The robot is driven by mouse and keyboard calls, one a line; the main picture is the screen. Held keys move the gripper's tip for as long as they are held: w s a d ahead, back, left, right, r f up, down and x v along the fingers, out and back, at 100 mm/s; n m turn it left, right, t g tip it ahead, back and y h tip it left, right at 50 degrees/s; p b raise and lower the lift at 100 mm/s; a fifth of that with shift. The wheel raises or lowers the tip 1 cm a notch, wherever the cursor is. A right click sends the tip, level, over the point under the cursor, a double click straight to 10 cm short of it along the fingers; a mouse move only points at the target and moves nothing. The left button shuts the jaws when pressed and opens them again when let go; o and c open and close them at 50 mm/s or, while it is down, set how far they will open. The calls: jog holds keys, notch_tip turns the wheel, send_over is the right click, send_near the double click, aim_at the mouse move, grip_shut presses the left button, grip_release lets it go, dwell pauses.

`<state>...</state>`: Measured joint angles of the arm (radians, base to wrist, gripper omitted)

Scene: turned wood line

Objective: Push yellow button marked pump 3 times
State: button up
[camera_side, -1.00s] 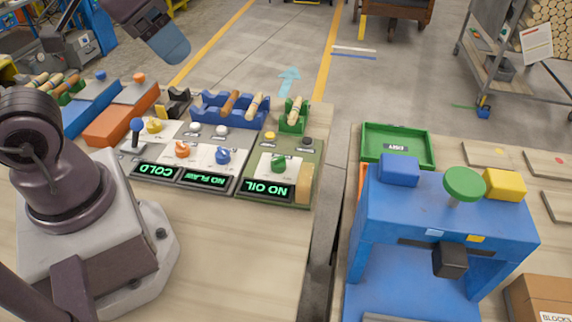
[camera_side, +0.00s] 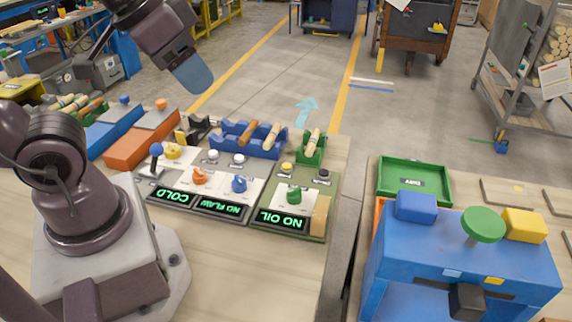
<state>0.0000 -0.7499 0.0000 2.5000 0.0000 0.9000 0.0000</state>
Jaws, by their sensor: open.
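The label beside the button is too small to read. A black button (camera_side: 322,174) is to its right, and a green knob (camera_side: 294,194) is below. My gripper (camera_side: 192,74) is at the upper left, raised above the bench, well apart from the yellow button and touching nothing. It is open and empty. One blue-grey finger shows clearly; the other cannot be made out.
Panels reading COLD (camera_side: 171,195) and NO FLAW (camera_side: 220,209) lie left of the green panel, with knobs and a blue-topped lever (camera_side: 156,150). A blue rack (camera_side: 232,143) and a green holder (camera_side: 306,157) with wooden pieces stand behind. A blue press (camera_side: 420,245) stands right, across a gap.

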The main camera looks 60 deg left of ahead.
grip_shut()
dwell(1.4)
